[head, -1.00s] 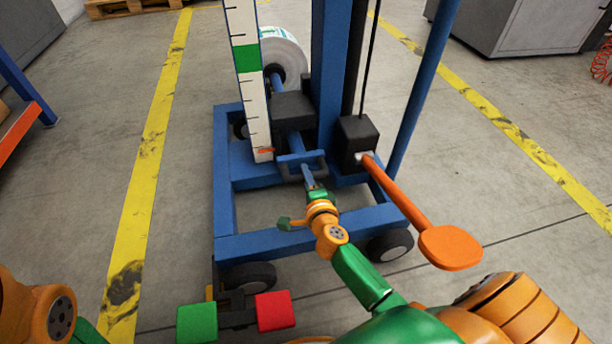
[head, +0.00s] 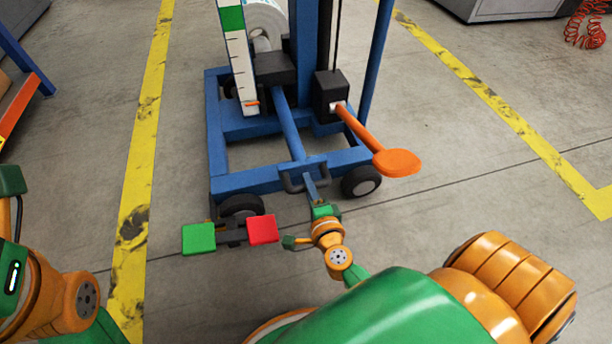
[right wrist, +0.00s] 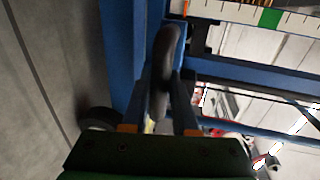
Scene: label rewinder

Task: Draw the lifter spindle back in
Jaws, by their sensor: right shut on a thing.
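The lifter spindle is a blue bar (head: 287,128) that runs out of a black block (head: 273,68) on the blue lifter and sticks far out toward me. A dark loop handle (head: 292,183) is on its near end. My right gripper (head: 312,188) is shut on this handle. In the right wrist view the dark handle (right wrist: 168,58) stands between the two fingers of my right gripper (right wrist: 160,118). A white roll (head: 268,20) is behind the block, partly hidden by the scale and mast. My left arm shows at the left edge, but its gripper is out of view.
An orange lever (head: 360,140) reaches out to the right of the spindle. A green pedal (head: 199,238) and a red pedal (head: 262,229) sit low at the front left. The lifter's blue base frame (head: 250,180) has wheels. Open floor lies on both sides.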

